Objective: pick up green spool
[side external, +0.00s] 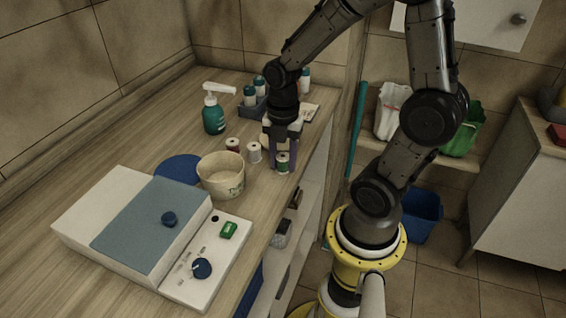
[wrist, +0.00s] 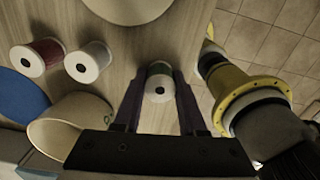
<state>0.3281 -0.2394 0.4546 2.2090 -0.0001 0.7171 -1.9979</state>
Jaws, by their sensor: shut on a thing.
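The green spool (side external: 283,161) stands near the front edge of the wooden counter. In the wrist view my gripper (wrist: 158,92) has both fingertips against the spool's sides. I cannot tell whether the spool is lifted off the counter.
A red spool (side external: 232,146) and a white spool (side external: 254,152) stand to the left, beside a cream bowl (side external: 221,182). A teal pump bottle (side external: 213,115) and a rack of bottles (side external: 252,106) stand behind. A white-and-blue device (side external: 150,230) fills the counter's near left. The counter edge is close on the right.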

